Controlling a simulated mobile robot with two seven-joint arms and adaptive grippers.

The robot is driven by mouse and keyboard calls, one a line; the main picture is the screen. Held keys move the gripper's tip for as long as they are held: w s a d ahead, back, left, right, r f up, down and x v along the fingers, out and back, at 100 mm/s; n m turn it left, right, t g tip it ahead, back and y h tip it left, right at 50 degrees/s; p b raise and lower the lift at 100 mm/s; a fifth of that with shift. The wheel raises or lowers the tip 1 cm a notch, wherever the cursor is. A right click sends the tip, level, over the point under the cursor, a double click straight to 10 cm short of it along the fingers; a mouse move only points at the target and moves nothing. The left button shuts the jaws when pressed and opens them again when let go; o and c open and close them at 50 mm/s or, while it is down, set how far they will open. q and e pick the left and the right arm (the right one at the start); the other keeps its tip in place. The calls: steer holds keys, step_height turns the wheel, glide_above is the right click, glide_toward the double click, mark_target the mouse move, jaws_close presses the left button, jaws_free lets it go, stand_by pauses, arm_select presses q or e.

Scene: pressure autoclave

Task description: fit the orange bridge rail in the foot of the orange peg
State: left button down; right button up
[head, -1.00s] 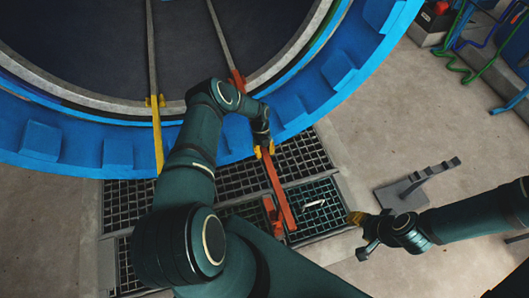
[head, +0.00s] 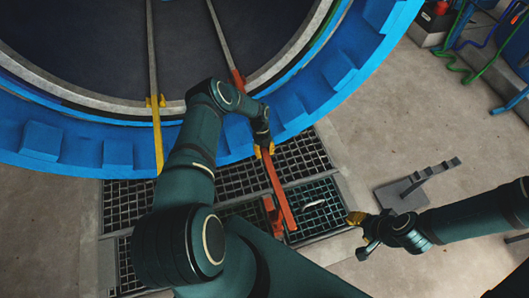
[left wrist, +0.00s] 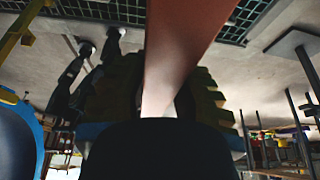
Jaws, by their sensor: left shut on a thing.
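My left gripper (head: 264,149) is shut on the long orange bridge rail (head: 279,190), which slants down to the right over the floor grating. The rail also shows in the left wrist view (left wrist: 185,40), running up from between the fingers. An orange-red piece (head: 238,78) sits at the end of a grey rail on the vessel's lip, partly behind my left arm. Another orange piece (head: 273,214) stands beside the rail's near end, partly hidden by my arm. I cannot tell which is the peg, or whether its foot touches the rail. My right gripper (head: 359,233) is apart from the rail.
The blue toothed vessel ring (head: 118,152) fills the top left. A yellow rail (head: 157,135) crosses its lip. A small pale bar (head: 314,203) lies on the grating (head: 245,178). A grey stand (head: 402,195) is near my right gripper. Bare floor (head: 400,110) is at the right.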

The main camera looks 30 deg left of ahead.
arm_select(q)
steer(key=shift+f, duration=1.15)
stand_by(0.6)
steer(key=shift+r, duration=0.1)
steer(key=shift+r+p, duration=0.75)
steer(key=shift+r, duration=0.55)
steer(key=shift+w+f+b, duration=0.1)
steer(key=shift+f+b, duration=0.1)
steer(key=shift+b, duration=0.6)
steer(key=shift+f, duration=1.25)
stand_by(2.0)
